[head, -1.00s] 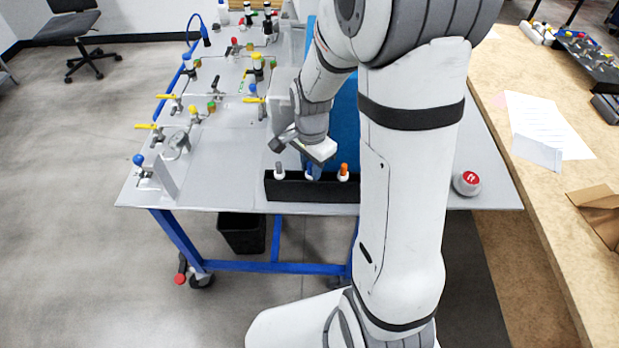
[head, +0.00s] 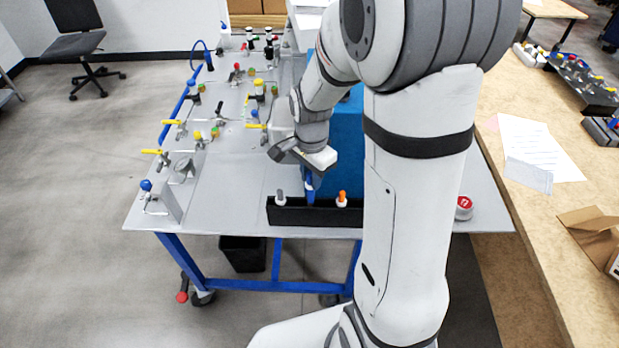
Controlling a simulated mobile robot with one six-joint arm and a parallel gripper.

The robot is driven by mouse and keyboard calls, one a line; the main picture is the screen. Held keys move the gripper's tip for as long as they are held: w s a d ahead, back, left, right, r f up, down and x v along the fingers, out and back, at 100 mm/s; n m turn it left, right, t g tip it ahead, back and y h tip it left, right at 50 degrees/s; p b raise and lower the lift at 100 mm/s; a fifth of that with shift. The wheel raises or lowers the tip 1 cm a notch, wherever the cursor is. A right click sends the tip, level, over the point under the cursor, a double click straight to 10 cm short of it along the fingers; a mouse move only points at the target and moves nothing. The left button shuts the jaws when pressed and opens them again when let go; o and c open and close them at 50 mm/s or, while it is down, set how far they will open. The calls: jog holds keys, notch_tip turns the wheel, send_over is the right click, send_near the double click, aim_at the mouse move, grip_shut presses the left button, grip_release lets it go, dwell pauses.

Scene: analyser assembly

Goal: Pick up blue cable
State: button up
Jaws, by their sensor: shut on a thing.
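A blue cable end (head: 310,188) shows under my gripper (head: 309,174), just above the black holder (head: 318,216). My gripper is shut on it, and the finger contact is partly hidden by the gripper body. The blue piece stands roughly upright. Whether its lower end is clear of the holder is hard to tell. A grey-tipped connector (head: 280,197) and an orange-tipped connector (head: 342,198) stand in the holder to its left and right.
A grey table (head: 235,190) carries several valves and fittings at left. A blue box (head: 349,130) stands behind my arm. A red-topped button (head: 464,207) sits at right. A wooden bench (head: 545,215) holds papers. The table's front-left area is clear.

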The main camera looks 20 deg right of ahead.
notch_tip(320, 180, up, 18)
jog(key=p, duration=0.9)
jog(key=shift+r, duration=0.1)
dwell(0.3)
